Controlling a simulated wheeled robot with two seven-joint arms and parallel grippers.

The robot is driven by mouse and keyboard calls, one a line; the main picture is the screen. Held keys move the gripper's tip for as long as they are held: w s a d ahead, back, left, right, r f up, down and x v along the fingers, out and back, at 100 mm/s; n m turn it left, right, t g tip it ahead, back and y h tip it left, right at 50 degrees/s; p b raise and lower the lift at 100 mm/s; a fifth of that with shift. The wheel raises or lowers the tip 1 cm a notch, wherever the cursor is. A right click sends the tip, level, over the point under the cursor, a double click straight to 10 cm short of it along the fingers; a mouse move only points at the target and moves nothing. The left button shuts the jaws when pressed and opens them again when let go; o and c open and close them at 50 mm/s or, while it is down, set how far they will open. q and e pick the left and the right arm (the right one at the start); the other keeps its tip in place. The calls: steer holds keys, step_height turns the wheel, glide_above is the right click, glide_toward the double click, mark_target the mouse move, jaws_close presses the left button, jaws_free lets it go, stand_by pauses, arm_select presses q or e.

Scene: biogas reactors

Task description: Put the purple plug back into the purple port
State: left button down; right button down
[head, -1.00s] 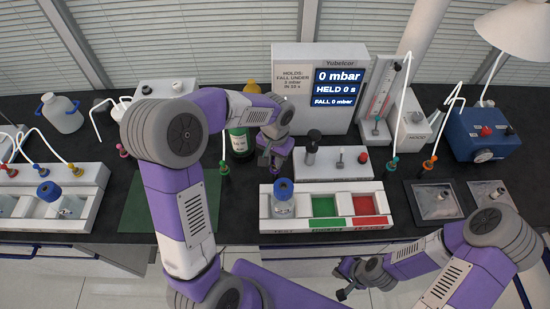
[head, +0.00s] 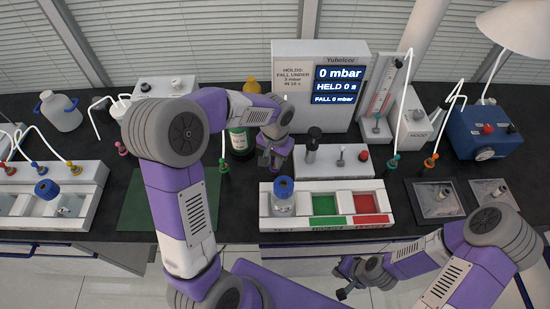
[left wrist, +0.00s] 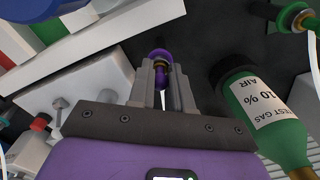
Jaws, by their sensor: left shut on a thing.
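The purple plug (left wrist: 160,56) shows in the left wrist view, with a brass-coloured ring, between the tips of my left gripper (left wrist: 162,74). My left gripper is shut on it. In the head view my left gripper (head: 269,163) is over the dark bench, left of the white block with knobs; the plug is too small or hidden to make out there. I cannot pick out the purple port in either view. My right gripper (head: 346,281) is low at the front, off the bench edge, with nothing visible in it; its finger gap is unclear.
A green test gas bottle (head: 239,141) stands close left of my left gripper. The white knob block (head: 334,162) is to its right. A white tray (head: 328,221) with a blue-capped jar (head: 284,200) is in front. A display box (head: 300,110) stands behind.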

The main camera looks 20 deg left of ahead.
arm_select(q)
steer(key=c, duration=1)
jaws_free()
steer(key=shift+o, duration=0.2)
steer(key=shift+r+p, duration=0.75)
steer(key=shift+r, duration=3.05)
